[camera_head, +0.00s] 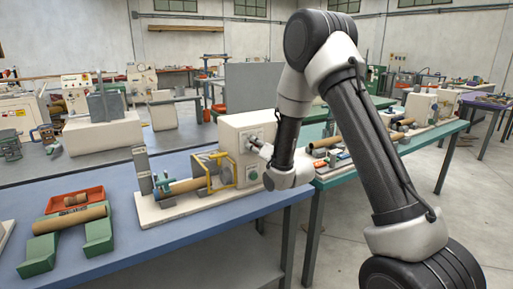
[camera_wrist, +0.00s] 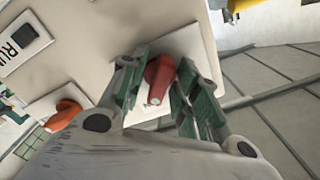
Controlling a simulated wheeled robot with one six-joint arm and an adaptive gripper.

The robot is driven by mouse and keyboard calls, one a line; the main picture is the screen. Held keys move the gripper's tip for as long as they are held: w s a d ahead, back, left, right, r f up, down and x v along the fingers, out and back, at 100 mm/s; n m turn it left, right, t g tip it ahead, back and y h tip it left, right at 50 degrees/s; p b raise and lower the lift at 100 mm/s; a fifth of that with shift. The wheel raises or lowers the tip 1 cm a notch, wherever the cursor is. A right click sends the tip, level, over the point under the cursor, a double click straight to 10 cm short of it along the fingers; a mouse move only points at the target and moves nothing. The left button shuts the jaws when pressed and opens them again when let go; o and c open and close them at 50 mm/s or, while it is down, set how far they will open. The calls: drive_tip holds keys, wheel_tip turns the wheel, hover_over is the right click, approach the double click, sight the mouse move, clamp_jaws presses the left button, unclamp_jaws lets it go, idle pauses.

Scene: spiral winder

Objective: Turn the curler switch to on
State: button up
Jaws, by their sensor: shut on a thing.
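The spiral winder's pale cabinet (camera_head: 233,128) stands on the blue bench, with my gripper (camera_head: 257,145) at its right-hand face. In the wrist view, a red switch knob (camera_wrist: 158,80) sits on a white plate (camera_wrist: 195,48). My gripper is shut on this knob, with a green-padded finger on each side. The plate's lettering is mostly hidden by the fingers, so I cannot read the switch position. A second, orange-red knob (camera_wrist: 66,114) sits on another plate at the left, below a label reading "RUN" (camera_wrist: 24,40).
A yellow guard frame (camera_head: 221,172) and a brown tube (camera_head: 188,187) are on the winder base. Green cradles (camera_head: 98,236) with another tube and a red tray (camera_head: 75,203) lie at the left. A green bench adjoins on the right. Grey floor shows at the lower right.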

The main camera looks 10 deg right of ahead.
drive_tip(key=o, duration=0.6)
drive_tip(key=shift+o, duration=0.2)
drive_tip(key=v, duration=0.7)
drive_tip(key=shift+s, duration=0.25)
drive_tip(key=shift+d, duration=0.1)
